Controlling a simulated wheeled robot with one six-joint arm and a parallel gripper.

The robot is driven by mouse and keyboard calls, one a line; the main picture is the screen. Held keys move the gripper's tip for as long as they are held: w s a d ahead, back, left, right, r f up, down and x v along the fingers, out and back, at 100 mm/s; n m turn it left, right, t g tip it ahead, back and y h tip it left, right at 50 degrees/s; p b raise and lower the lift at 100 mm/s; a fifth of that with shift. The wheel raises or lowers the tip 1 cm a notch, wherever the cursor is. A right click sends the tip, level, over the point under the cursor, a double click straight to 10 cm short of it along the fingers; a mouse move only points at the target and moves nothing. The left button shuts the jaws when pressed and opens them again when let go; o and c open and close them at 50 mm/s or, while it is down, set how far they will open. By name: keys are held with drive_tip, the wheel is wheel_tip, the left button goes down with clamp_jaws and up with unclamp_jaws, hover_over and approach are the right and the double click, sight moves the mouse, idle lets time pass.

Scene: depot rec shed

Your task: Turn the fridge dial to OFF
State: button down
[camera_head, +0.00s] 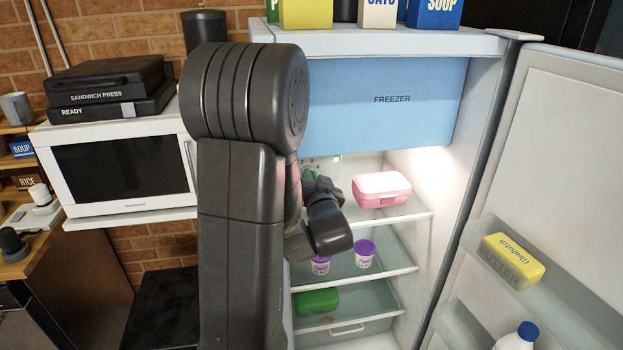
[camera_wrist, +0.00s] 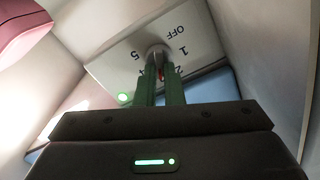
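The fridge dial (camera_wrist: 156,53) is a small grey knob on a white plate (camera_wrist: 120,62) in the wrist view. A bit of red shows between the fingers by the knob, perhaps the pointer. My gripper (camera_wrist: 160,66) has its two dark green fingers close together, one on each side of the knob, and seems shut on it. In the head view my arm hides most of the dial plate, inside the open fridge (camera_head: 436,188) below the freezer box.
A pink lunch box (camera_head: 381,189) sits right of my gripper on the top shelf; its edge also shows in the wrist view (camera_wrist: 22,25). Purple-lidded pots (camera_head: 365,252) and a green box (camera_head: 316,301) are lower. The blue freezer door (camera_head: 390,105) is above. The open fridge door (camera_head: 560,150) stands right.

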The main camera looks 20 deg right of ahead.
drive_tip(key=shift+f+n+b, duration=0.15)
drive_tip(key=shift+n+b, duration=0.25)
drive_tip(key=shift+b, duration=0.35)
drive_tip(key=shift+w+a+f+n+b, duration=0.1)
drive_tip(key=shift+f+n+b, duration=0.05)
drive_tip(key=shift+n+b, duration=4.55)
drive_tip(key=shift+s+a+f+n+b, duration=0.1)
drive_tip(key=shift+a+n+b, duration=0.05)
drive_tip(key=shift+n+b, duration=4.55)
drive_tip(key=shift+w+a+f+n+b, duration=0.1)
drive_tip(key=shift+f+n+b, duration=0.05)
drive_tip(key=shift+n+b, duration=4.55)
drive_tip(key=shift+n+p, duration=0.5)
drive_tip(key=shift+n, duration=0.1)
drive_tip(key=c, duration=1.5)
unclamp_jaws()
drive_tip(key=shift+c, duration=0.2)
